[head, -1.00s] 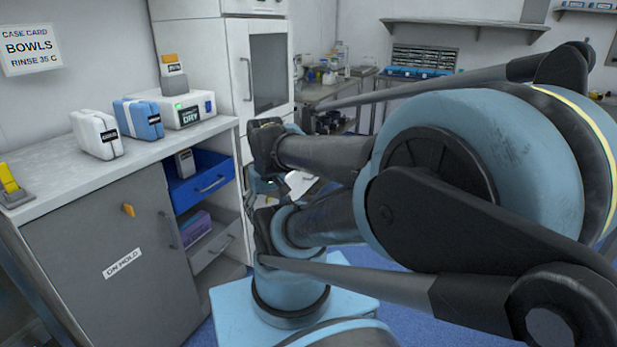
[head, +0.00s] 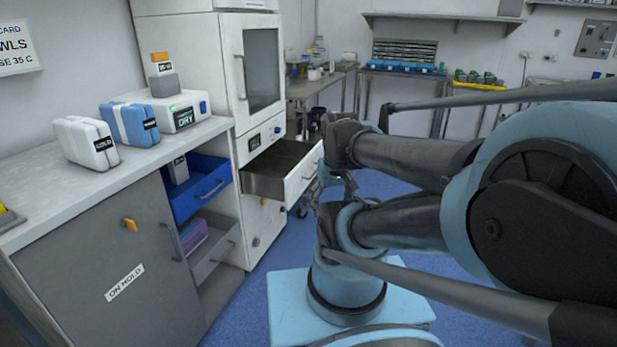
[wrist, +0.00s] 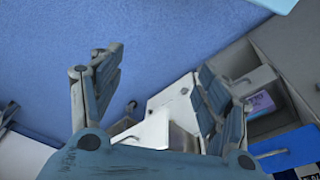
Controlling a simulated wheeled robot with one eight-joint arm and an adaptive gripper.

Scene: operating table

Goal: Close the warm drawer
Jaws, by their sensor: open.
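A white-fronted drawer (head: 303,175) stands pulled out from the tall white cabinet (head: 228,75); its grey inside looks empty. I take it as the warm drawer, though its dark label is not readable. My gripper (head: 332,195) is just right of the drawer front in the head view, partly hidden by my arm links. In the wrist view my gripper (wrist: 160,88) has its two fingers spread wide with nothing held. A white drawer front (wrist: 148,130) shows below and between the fingers there; contact cannot be told.
A blue drawer (head: 207,190) and a grey drawer (head: 212,250) also stand pulled out, left of the cabinet. A grey door (head: 90,245) reads "ON HOLD". Boxes and a device (head: 175,112) sit on the counter. Blue floor (head: 290,250) is open right of the cabinet.

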